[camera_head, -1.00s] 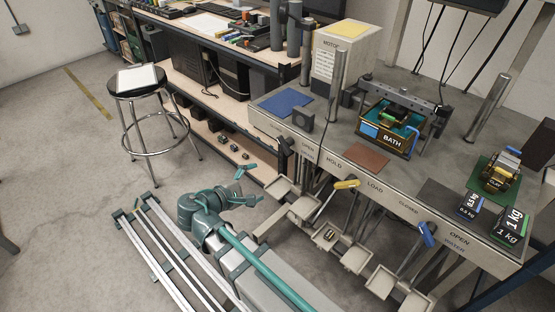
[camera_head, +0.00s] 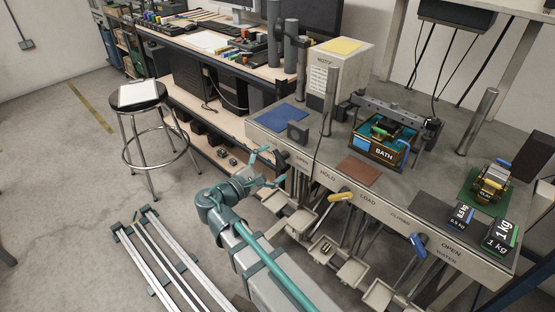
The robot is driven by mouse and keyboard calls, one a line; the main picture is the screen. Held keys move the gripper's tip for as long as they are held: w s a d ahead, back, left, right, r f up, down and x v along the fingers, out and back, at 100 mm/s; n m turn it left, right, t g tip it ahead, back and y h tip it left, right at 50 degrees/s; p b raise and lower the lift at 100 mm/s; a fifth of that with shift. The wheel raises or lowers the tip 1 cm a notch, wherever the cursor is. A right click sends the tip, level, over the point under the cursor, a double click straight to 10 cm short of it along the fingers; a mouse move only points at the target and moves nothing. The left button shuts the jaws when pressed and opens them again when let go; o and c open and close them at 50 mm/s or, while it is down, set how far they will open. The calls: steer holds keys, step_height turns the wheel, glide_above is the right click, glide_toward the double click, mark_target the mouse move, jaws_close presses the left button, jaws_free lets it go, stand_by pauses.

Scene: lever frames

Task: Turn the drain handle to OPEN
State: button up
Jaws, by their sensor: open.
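My gripper (camera_head: 270,167) is at the end of my teal arm, left of the bench's front face, with its teal fingers spread and nothing seen between them. It is close to the leftmost lever position, where a dark handle (camera_head: 284,158) shows in part near an OPEN label (camera_head: 302,165). The smaller word under that label is too small to read, so I cannot tell for sure that this is the drain handle. Contact between fingers and handle is not clear. A yellow-handled lever (camera_head: 340,197) is under LOAD, and a blue-handled lever (camera_head: 418,245) is near OPEN WATER.
The bench (camera_head: 330,150) carries a BATH tank (camera_head: 383,154), a blue mat (camera_head: 283,117), a brown mat (camera_head: 358,171) and weights (camera_head: 499,233). Several pale trays (camera_head: 300,222) hang below its front. A stool (camera_head: 139,95) and floor rails (camera_head: 165,255) are at left.

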steer(key=shift+x, duration=1.1)
steer(key=c, duration=1.2)
